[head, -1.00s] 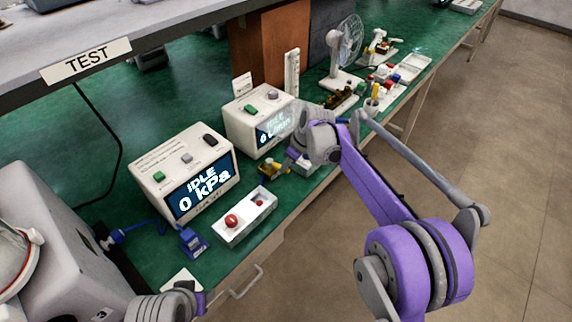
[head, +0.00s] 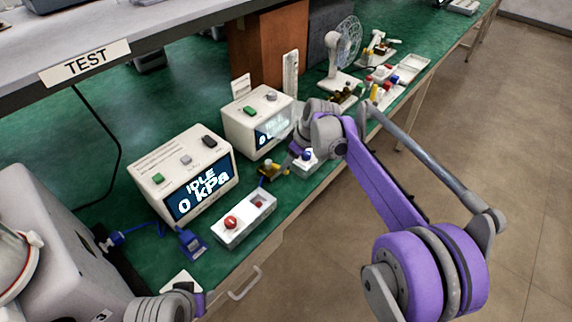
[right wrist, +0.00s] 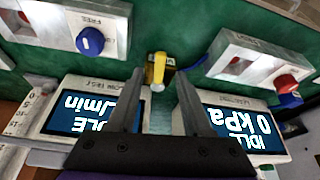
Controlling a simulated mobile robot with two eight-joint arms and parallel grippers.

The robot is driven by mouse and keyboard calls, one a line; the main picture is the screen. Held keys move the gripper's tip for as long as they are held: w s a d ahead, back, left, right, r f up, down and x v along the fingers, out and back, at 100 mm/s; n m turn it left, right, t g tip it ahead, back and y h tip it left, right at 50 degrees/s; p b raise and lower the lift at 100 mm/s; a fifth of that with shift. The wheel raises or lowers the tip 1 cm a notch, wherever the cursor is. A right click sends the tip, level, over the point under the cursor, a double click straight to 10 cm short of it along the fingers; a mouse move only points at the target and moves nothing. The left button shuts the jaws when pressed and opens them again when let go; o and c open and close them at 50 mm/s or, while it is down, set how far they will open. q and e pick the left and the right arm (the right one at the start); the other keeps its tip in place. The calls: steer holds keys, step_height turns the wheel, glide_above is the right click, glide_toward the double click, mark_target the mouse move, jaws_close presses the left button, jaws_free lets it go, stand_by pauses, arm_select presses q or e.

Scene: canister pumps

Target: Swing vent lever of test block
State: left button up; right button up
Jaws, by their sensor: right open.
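The test block (head: 272,171), small and brass-coloured with a yellow lever, stands on the green bench between the two white meters. In the right wrist view the yellow lever (right wrist: 158,68) stands out from the block, pointing toward the bottom of the picture. My right gripper (right wrist: 160,78) is open, with its dark fingertips on either side of the lever's line of sight. I cannot tell whether they touch it. In the head view my right gripper (head: 284,169) is small and partly hidden by its wrist beside the block.
A white box with a red button (head: 232,222) stands in front of the pressure meter (head: 160,172), which reads IDLE 0 kPa. A white box with a blue knob (right wrist: 90,40) is on the block's other side, near the flow meter (right wrist: 85,105). The bench's front edge is close.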

steer(key=v, duration=0.7)
steer(key=shift+r, duration=0.2)
steer(key=shift+d, duration=0.1)
